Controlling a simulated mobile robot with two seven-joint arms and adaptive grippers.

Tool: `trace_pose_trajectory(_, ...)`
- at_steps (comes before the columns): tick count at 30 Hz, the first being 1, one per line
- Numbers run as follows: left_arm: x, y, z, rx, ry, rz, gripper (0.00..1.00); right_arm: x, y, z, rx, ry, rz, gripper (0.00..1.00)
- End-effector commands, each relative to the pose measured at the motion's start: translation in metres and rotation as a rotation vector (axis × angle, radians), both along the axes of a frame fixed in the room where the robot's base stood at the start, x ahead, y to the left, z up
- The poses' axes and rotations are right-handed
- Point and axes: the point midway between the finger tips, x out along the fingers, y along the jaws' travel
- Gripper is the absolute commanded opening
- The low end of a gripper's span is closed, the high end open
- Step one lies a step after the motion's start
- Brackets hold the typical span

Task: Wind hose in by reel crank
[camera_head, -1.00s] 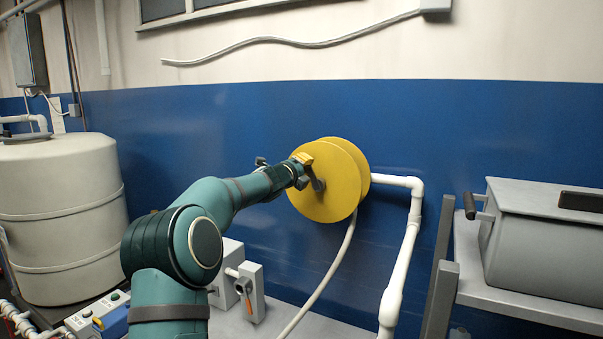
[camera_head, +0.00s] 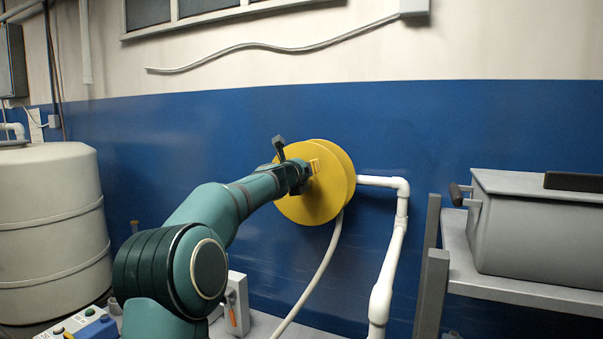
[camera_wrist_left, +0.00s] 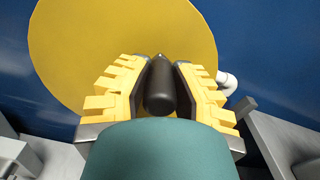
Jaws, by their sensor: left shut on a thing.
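The yellow hose reel (camera_head: 333,195) is on the blue wall in the middle of the head view. It also fills the upper part of the left wrist view (camera_wrist_left: 110,35). My left gripper (camera_head: 306,170) is at the reel's front face, its yellow-padded fingers on either side of the dark crank handle (camera_wrist_left: 160,88) in the left wrist view. It is shut on this handle. In the head view my gripper and wrist hide most of the crank. The pale hose (camera_head: 318,268) hangs from the reel's underside and curves down to the left. My right gripper is not in view.
A white pipe (camera_head: 386,270) runs down the wall right of the reel. A grey lidded box (camera_head: 540,235) stands on a shelf at the right. A pale tank (camera_head: 50,235) is at the left. A grey switch box (camera_head: 236,305) is below my arm.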

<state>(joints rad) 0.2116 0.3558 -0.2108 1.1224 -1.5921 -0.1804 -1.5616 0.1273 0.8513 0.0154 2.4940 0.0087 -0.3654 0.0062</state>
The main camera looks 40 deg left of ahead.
Motion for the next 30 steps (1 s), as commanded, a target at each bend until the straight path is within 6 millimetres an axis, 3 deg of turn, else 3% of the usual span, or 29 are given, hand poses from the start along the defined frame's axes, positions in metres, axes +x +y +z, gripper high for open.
trace_pose_trajectory(9,0.0019,-0.0069,-0.004,0.103,0.026,-0.001,0.0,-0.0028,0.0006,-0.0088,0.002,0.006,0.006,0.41)
trace_pose_trajectory(24,0.0021,-0.0076,-0.0045,0.118,0.029,0.0,0.0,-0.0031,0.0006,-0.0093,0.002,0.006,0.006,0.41)
trace_pose_trajectory(25,0.0021,-0.0075,-0.0045,0.118,0.03,0.0,0.3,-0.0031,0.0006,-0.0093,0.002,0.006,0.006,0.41)
trace_pose_trajectory(27,0.0021,-0.0075,-0.0045,0.118,0.03,0.0,0.55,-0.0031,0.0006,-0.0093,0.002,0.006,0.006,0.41)
trace_pose_trajectory(30,0.0021,-0.0075,-0.0045,0.117,0.029,0.0,0.56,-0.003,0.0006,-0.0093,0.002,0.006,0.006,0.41)
